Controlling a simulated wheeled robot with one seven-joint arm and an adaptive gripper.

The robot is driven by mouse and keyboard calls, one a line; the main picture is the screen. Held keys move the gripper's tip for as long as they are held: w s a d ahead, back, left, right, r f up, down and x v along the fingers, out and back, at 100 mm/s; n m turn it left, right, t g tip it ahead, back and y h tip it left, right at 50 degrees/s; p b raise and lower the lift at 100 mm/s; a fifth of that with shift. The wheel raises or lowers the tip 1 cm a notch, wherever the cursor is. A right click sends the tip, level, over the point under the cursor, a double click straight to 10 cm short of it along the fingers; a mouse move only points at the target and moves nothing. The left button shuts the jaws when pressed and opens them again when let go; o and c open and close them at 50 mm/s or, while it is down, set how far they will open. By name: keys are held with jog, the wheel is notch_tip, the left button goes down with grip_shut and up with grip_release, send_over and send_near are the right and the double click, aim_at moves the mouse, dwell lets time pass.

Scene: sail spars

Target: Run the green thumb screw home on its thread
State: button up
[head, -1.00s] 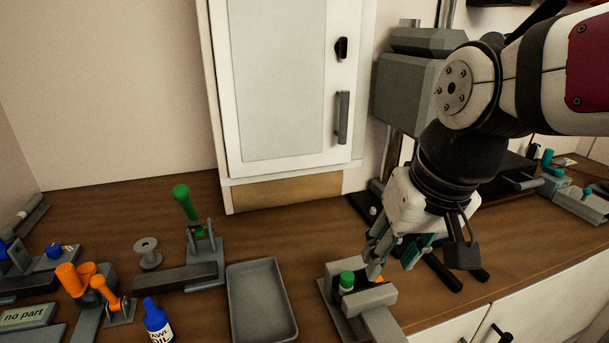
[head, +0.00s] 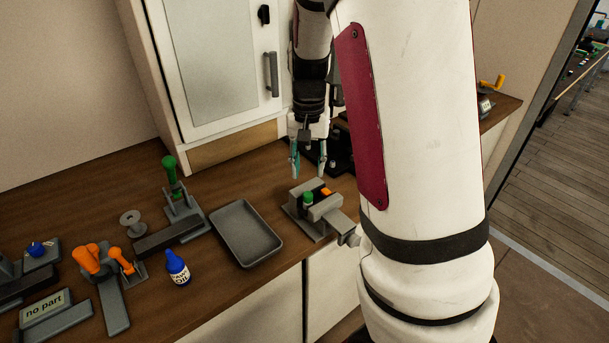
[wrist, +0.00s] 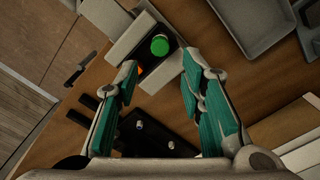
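The green thumb screw (head: 308,198) stands on a grey fixture (head: 322,212) near the front edge of the bench. It also shows as a green round cap in the wrist view (wrist: 160,45). A small orange part (head: 326,191) sits beside it on the fixture. My gripper (head: 308,172) hangs just behind and above the fixture, apart from the screw. In the wrist view its teal fingers (wrist: 157,82) are spread wide with nothing between them, and the screw lies beyond their tips. How far the screw sits on its thread cannot be told.
A grey tray (head: 246,232) lies left of the fixture. Further left are a green-handled clamp (head: 180,195), a blue oil bottle (head: 177,268) and an orange-handled clamp (head: 97,262). A white cabinet (head: 215,75) stands behind. Dark bars lie on the bench near my gripper.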

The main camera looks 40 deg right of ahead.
aim_at(308, 193)
notch_tip(308, 193, down, 8)
jog(key=b, duration=0.4)
jog(key=shift+w+f, duration=0.15)
jog(key=shift+c, duration=1.1)
grip_shut()
jog(key=m, duration=0.4)
jog(key=shift+m, duration=0.3)
jog(key=m, duration=0.4)
jog(key=shift+m, duration=0.3)
jog(key=m, duration=1.7)
jog(key=shift+a, duration=0.1)
jog(key=m, duration=0.8)
jog(key=shift+o, duration=1)
grip_release()
